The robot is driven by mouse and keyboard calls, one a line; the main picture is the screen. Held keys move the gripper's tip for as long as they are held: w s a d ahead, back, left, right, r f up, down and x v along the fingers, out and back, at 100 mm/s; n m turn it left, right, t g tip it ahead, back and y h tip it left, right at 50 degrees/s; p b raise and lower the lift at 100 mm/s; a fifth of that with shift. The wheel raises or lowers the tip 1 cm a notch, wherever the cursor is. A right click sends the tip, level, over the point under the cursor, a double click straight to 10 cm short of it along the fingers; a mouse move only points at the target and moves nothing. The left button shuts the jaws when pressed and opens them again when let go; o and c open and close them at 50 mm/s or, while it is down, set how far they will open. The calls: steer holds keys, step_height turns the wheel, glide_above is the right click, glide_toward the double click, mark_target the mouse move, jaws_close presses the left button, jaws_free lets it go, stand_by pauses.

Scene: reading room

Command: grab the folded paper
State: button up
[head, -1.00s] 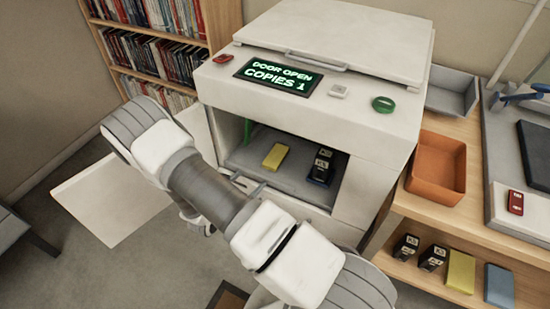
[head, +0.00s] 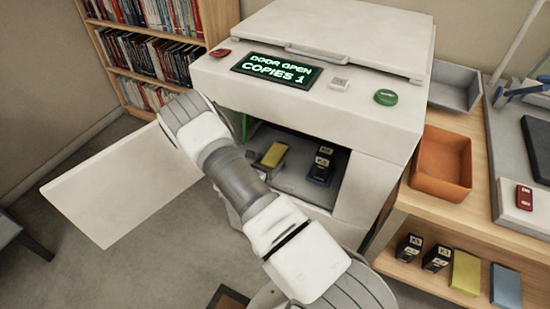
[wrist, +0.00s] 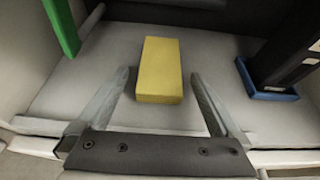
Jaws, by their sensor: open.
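A yellow block-like piece (head: 274,155), which looks like the folded paper, lies flat on the grey floor inside the open copier (head: 300,110). In the wrist view the yellow piece (wrist: 160,68) lies lengthwise away from me, its near end between the fingers. My gripper (wrist: 158,78) is open, with one finger to each side of it and visible gaps. I cannot tell how high the fingers are above the floor. In the head view my arm hides most of the gripper.
A black cartridge in a blue holder (wrist: 270,92) stands right of the yellow piece. A green bar (wrist: 62,24) stands at the left. The copier's side walls and front lip bound the opening. The open white door panel (head: 120,190) hangs left. An orange tray (head: 441,165) sits right.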

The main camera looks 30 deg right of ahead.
mark_target(275, 156)
steer(key=x, duration=0.2)
steer(key=shift+w+d+f, duration=0.15)
steer(key=shift+w+d, duration=0.05)
steer(key=shift+d, duration=0.1)
steer(key=c, duration=1.3)
